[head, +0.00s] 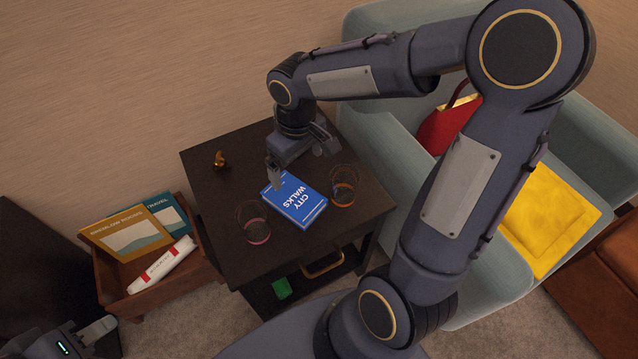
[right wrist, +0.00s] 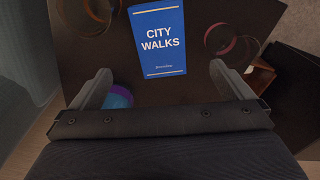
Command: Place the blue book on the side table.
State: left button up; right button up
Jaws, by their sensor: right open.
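The blue book (head: 296,201), titled "City Walks", lies flat on the dark side table (head: 215,190), between two glasses. It also shows in the right wrist view (right wrist: 158,45), just beyond my fingertips. My right gripper (head: 299,157) is open and empty above the table, by the book's upper edge in the head view. In the right wrist view its two fingers (right wrist: 160,78) are spread apart with nothing between them. My left gripper (head: 95,333) is partly in view at the lower left, away from the table, and its jaw state is unclear.
A pink-ringed glass (head: 256,238) and an orange-ringed glass (head: 343,196) flank the book. A small brass figure (head: 219,161) stands farther back. A blue-purple round item (right wrist: 118,97) lies near one finger. A wooden crate (head: 125,272) holds books; a teal armchair (head: 375,130) is beside the table.

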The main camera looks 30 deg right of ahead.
jog(key=s+r+m+t+y, duration=0.1)
jog(key=s+r+m+t, duration=0.1)
jog(key=s, duration=0.6)
jog(key=s+r+m+t+y, duration=0.2)
jog(key=s+r+m+t, duration=0.1)
jog(key=s, duration=0.5)
jog(key=shift+a+r, duration=0.25)
jog(key=shift+r, duration=0.45)
